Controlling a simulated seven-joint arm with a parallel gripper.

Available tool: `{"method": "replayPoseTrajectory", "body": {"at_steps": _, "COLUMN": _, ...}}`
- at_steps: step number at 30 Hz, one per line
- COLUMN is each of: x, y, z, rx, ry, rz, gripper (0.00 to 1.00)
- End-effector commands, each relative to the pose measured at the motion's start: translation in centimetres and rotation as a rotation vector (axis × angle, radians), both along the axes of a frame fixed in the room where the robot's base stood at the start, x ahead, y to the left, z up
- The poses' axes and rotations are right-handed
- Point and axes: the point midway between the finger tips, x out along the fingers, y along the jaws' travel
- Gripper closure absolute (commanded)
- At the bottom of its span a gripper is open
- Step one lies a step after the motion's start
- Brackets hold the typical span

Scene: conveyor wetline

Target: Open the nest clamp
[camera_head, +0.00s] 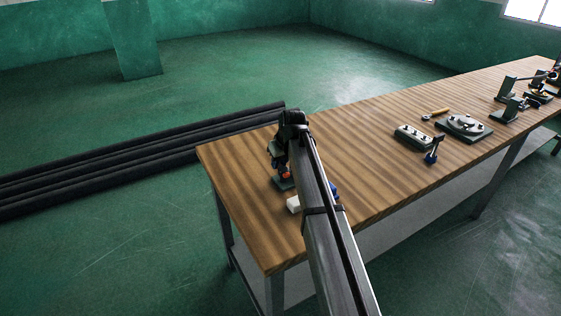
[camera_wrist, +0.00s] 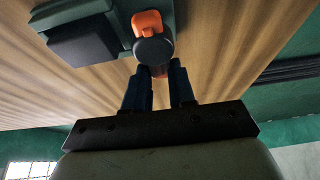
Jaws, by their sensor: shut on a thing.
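The nest clamp shows in the wrist view as an orange lever part (camera_wrist: 147,22) with a round black knob (camera_wrist: 153,50) in front of it, beside a dark green body. My gripper (camera_wrist: 161,71) has its two dark blue fingers closed at the knob, with a bit of orange between the tips; I take this as the clamp handle. In the head view a dark green fixture with a small red-orange part (camera_head: 285,174) stands at the near left end of the bench, under my arm's end. My arm hides part of it, and the clamp's position is unclear.
A white block (camera_head: 293,204) and a blue thing (camera_head: 335,189) lie close to my arm on the wooden bench (camera_head: 380,185). A dark block (camera_wrist: 84,41) sits beside the clamp. The bench middle is clear.

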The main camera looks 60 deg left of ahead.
Motion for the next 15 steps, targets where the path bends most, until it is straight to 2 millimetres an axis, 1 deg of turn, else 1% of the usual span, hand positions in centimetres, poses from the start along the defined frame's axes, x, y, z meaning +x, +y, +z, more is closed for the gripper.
{"method": "replayPoseTrajectory", "body": {"at_steps": 15, "x": -0.13, "y": 0.09, "z": 0.03, "rx": 0.001, "ry": 0.0, "rz": 0.032, "gripper": 1.0}}
